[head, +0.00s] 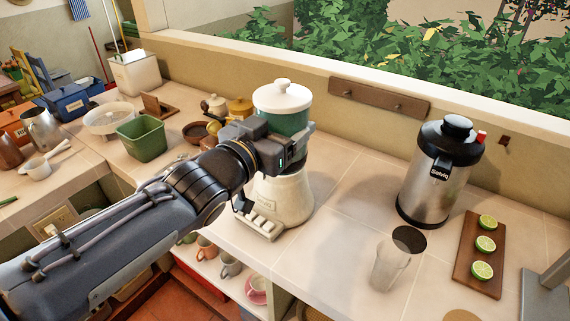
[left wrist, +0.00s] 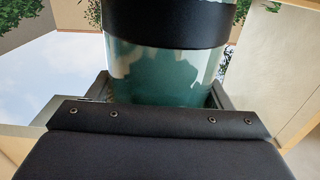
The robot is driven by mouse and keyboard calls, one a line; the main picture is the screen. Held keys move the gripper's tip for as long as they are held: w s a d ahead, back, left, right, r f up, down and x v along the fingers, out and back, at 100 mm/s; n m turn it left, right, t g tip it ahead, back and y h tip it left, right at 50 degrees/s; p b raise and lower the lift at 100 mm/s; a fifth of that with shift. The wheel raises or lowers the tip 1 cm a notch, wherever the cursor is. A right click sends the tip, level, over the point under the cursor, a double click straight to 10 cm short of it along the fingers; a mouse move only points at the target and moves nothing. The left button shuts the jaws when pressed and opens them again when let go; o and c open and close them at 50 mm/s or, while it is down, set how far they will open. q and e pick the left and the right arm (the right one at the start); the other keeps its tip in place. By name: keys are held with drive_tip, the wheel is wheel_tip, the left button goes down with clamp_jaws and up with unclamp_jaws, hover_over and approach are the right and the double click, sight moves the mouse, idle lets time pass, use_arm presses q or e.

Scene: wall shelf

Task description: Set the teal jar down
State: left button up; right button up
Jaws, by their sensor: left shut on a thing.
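The teal jar (head: 287,121) has a white lid with a knob and stands upright above the cream blender base (head: 282,200). My left gripper (head: 285,143) is shut on the jar's lower part, coming in from the left. In the left wrist view the jar (left wrist: 165,75) fills the space between the fingers, with a black band around it above them. My gripper hides the join between jar and base, so I cannot tell whether they touch. My right gripper is in neither view.
A steel juicer (head: 438,180), a clear glass (head: 388,267) and a board with lime halves (head: 470,259) stand to the right. A green tub (head: 142,139), a sieve bowl (head: 107,120) and small pots (head: 240,107) are to the left. The counter between base and juicer is clear.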

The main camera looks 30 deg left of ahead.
use_arm(q)
drive_tip(key=shift+r, duration=0.1)
drive_tip(key=shift+w+a+f, duration=1.2)
drive_tip(key=shift+w+f, duration=0.8)
drive_tip(key=shift+f, duration=0.1)
drive_tip(key=shift+w+a+f, duration=1.2)
drive_tip(key=shift+w+f, duration=0.8)
drive_tip(key=shift+f, duration=0.1)
drive_tip(key=shift+w+a+f, duration=1.2)
drive_tip(key=shift+w+f, duration=0.8)
drive_tip(key=shift+f, duration=0.1)
drive_tip(key=o, duration=1.4)
drive_tip(key=shift+f, duration=0.1)
